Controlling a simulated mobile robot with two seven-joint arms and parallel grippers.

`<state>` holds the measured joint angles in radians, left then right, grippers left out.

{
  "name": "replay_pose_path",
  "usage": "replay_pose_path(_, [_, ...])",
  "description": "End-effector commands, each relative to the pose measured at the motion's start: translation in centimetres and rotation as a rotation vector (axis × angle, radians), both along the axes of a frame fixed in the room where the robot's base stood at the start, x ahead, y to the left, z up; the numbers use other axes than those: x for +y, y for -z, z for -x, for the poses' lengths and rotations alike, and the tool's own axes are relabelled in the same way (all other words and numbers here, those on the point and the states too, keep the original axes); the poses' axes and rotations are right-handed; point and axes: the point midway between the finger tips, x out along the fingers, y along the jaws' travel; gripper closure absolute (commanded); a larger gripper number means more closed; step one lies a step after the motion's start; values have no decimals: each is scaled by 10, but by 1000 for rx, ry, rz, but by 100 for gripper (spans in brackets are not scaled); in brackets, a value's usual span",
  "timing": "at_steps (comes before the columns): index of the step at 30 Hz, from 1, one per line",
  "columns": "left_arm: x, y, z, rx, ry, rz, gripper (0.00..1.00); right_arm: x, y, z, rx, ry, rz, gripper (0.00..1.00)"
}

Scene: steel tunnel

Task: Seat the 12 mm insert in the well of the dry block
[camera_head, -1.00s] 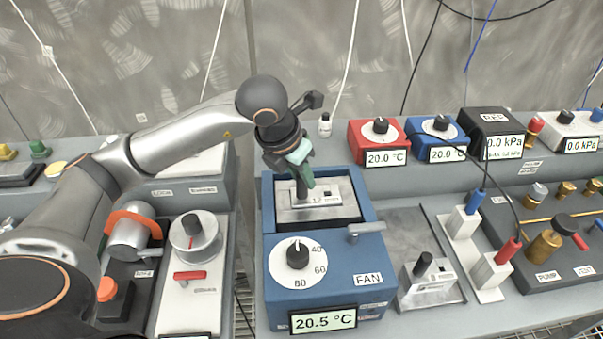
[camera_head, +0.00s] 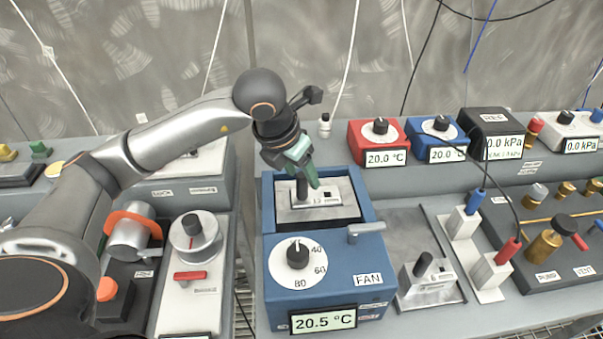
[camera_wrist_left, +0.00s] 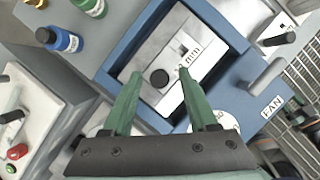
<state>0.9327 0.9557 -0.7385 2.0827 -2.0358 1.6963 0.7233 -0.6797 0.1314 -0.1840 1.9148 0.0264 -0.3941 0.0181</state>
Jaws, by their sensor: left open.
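The blue dry block (camera_head: 325,247) stands at the middle of the bench, its display reading 20.5 °C. The insert marked 12 (camera_head: 325,201) is a light metal block with a dark upright knob. It lies within the dark-edged well of the dry block; I cannot tell how deep it sits. In the left wrist view the insert (camera_wrist_left: 178,47) shows its "mm" label and black round knob (camera_wrist_left: 159,78). My left gripper (camera_head: 309,181) is open just above the insert. Its green fingers (camera_wrist_left: 160,73) stand either side of the knob, apart from it. My right gripper is not in view.
A similar metal block with a black knob (camera_head: 424,268) stands right of the dry block. A small metal handle (camera_head: 366,230) sticks up at the dry block's right front. Red (camera_head: 375,140) and blue (camera_head: 435,137) units stand behind. A small vial (camera_head: 325,125) stands at the back.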

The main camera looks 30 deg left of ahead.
Motion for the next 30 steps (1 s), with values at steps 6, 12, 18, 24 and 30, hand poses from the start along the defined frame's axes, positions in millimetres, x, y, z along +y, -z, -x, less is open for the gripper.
replay_pose_path(6, [3,-46,18,-8,0,-1,41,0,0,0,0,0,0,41])
replay_pose_path(12, [5,-82,33,-5,1,-1,41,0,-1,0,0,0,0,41])
replay_pose_path(18, [6,-99,41,-2,1,-1,41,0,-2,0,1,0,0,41])
replay_pose_path(24, [6,-101,42,0,1,0,41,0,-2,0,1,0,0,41])
replay_pose_path(30, [6,-101,42,0,1,0,41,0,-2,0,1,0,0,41])
